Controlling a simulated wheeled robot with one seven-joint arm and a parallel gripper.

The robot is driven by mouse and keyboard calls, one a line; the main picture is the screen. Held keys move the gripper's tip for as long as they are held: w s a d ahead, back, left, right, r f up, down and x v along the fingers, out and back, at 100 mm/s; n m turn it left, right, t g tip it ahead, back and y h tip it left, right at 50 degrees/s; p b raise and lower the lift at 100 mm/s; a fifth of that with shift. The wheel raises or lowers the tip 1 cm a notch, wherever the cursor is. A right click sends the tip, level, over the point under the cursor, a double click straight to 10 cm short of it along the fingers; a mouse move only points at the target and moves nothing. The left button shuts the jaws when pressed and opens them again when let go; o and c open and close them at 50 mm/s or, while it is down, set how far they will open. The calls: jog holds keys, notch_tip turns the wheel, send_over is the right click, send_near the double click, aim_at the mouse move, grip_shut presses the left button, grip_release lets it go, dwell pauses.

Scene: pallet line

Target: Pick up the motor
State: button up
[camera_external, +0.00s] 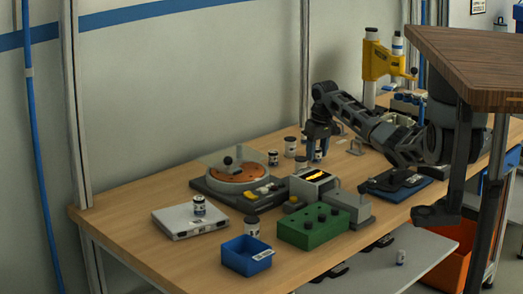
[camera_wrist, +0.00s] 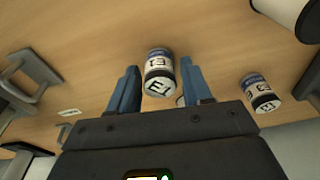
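Several small white, blue and dark cylinders with printed labels are in view; I take these as the motors, but cannot tell which one is meant. One labelled cylinder (camera_wrist: 159,73) is between the two blue fingers of my gripper (camera_wrist: 160,66) in the wrist view, with a gap on each side. In the external view my gripper (camera_external: 318,137) points down over the table, with a cylinder (camera_external: 318,156) at its fingertips. My gripper is open. Another cylinder (camera_wrist: 260,92) lies to the right in the wrist view.
More cylinders (camera_external: 290,147) stand left of the gripper on the wooden table (camera_external: 150,240). A turntable device (camera_external: 236,173), a green box (camera_external: 312,228), a blue bin (camera_external: 246,257) and a yellow press (camera_external: 378,60) stand around. A grey bracket (camera_wrist: 35,75) is left in the wrist view.

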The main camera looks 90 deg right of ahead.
aim_at(317, 148)
jog(key=c, duration=0.9)
jog(key=shift+o, duration=0.2)
jog(key=shift+r, duration=0.1)
jog(key=shift+r, duration=0.5)
notch_tip(317, 148, up, 3)
jog(key=shift+f, duration=0.15)
jog(key=s+d+r, duration=0.1)
jog(key=s+r, duration=0.6)
jog(key=s, duration=0.4)
jog(key=shift+s+d+r, duration=0.15)
jog(key=shift+s+d, duration=0.15)
jog(key=shift+d, duration=0.1)
